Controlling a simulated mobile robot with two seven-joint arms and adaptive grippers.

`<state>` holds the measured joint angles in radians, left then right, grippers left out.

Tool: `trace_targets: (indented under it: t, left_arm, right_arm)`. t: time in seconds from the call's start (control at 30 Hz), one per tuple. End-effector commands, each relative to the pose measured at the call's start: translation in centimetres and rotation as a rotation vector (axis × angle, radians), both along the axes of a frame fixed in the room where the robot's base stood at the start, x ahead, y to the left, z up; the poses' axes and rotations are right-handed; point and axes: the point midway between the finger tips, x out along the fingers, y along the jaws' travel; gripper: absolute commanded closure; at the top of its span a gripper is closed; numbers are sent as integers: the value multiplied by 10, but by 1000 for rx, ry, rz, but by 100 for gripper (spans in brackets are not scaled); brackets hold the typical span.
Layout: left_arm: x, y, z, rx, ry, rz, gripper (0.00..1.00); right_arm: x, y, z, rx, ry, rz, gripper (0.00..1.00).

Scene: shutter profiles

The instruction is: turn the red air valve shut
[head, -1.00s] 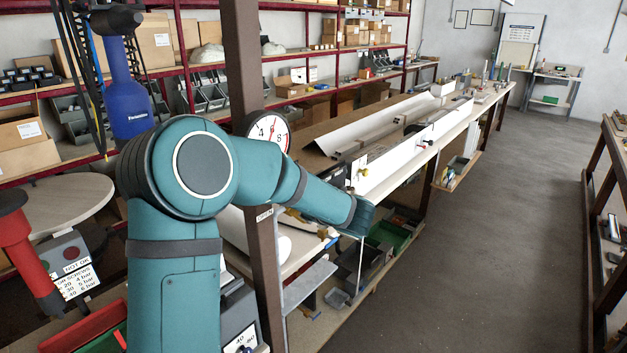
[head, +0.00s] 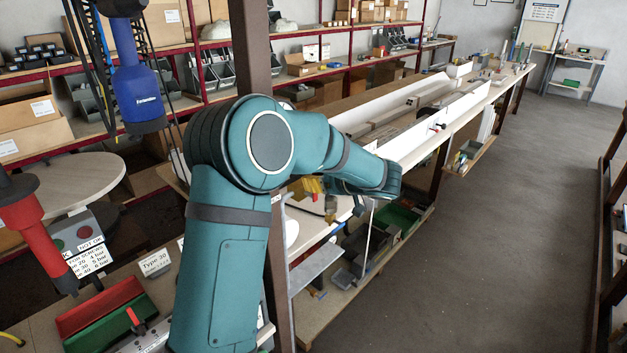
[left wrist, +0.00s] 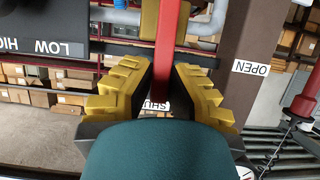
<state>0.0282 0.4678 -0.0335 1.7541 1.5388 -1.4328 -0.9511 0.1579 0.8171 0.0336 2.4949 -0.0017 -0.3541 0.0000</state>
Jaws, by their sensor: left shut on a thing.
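The red valve lever (left wrist: 167,45) comes down from the top of the left wrist view, with a yellow part beside its upper end. My left gripper (left wrist: 164,82) has its yellow fingers with dark pads on both sides of the lever, shut on it. A white SHUT label (left wrist: 157,105) is partly hidden behind the lever's lower end. An OPEN label (left wrist: 251,67) is on the brown post to the right. My right gripper is not in view.
The brown post (head: 277,270) stands right behind my arm. A long workbench (head: 470,118) with white profiles runs to the back right. A red tool (head: 35,225) and a blue tool (head: 136,90) hang at left. The floor (head: 490,230) at right is clear.

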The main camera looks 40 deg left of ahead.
Motion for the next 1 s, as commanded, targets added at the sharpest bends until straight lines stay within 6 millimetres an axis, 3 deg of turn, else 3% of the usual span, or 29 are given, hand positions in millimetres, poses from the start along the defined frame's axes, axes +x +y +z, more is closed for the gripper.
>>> trace_targets:
  t: [0.47, 0.5, 0.57, 0.87, 1.0]
  left_arm:
    - [1, 0, -1, 0, 12, 0, 100]
    - [1, 0, -1, 0, 12, 0, 71]
    - [1, 0, -1, 0, 11, 1, 54]
    - [1, -1, 0, 1, 10, 0, 54]
    - [0, -10, 4, 0, 10, -1, 54]
  right_arm:
    - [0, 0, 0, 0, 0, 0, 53]
    - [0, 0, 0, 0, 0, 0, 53]
    - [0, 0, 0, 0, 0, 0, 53]
    - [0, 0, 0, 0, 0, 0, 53]
    - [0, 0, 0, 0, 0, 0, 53]
